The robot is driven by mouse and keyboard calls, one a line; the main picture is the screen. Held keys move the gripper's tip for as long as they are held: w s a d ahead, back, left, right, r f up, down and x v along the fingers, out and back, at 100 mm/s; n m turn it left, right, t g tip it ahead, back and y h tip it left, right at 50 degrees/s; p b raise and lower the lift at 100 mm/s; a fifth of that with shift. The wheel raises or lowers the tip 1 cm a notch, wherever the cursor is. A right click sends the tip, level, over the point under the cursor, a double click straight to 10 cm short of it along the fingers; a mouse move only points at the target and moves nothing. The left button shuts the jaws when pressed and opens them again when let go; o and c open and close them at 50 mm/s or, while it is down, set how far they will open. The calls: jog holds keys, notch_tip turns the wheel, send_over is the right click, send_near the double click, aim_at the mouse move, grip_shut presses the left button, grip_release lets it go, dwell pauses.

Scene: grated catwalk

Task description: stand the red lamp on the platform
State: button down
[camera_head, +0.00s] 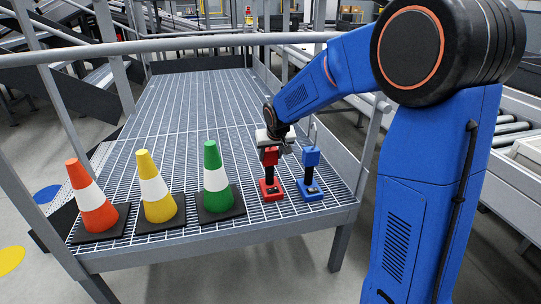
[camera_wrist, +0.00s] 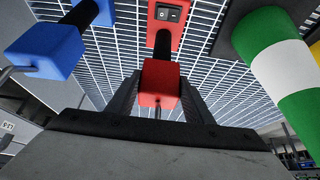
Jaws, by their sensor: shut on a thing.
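The red lamp (camera_head: 271,188) has a red base, a black stem and a red head. It is upright at the near right of the grated platform (camera_head: 196,94), its base at the grating; I cannot tell whether it bears fully on it. My gripper (camera_head: 271,147) comes from above and is shut on the lamp's head. In the wrist view the red head (camera_wrist: 160,83) sits between the two dark fingers of my gripper (camera_wrist: 160,97), with the switch on the base beyond.
A blue lamp (camera_head: 311,172) stands close to the right of the red one. Green (camera_head: 214,167), yellow (camera_head: 155,190) and orange (camera_head: 92,199) cones on dark bases stand to the left. Railings (camera_head: 150,44) edge the platform. The grating behind is clear.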

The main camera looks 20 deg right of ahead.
dwell(0.3)
jog(key=c, duration=0.9)
grip_release()
jog(key=shift+f, duration=0.1)
jog(key=v, duration=1.2)
jog(key=s+d+f, duration=0.1)
jog(key=s+d, duration=0.1)
jog(key=s, duration=1)
jog(key=s+d+f, duration=0.1)
jog(key=s+d, duration=0.1)
jog(key=s, duration=1.1)
jog(key=s+d+f+g, duration=0.1)
jog(key=s+d, duration=0.2)
jog(key=s, duration=0.9)
jog(key=shift+s, duration=0.4)
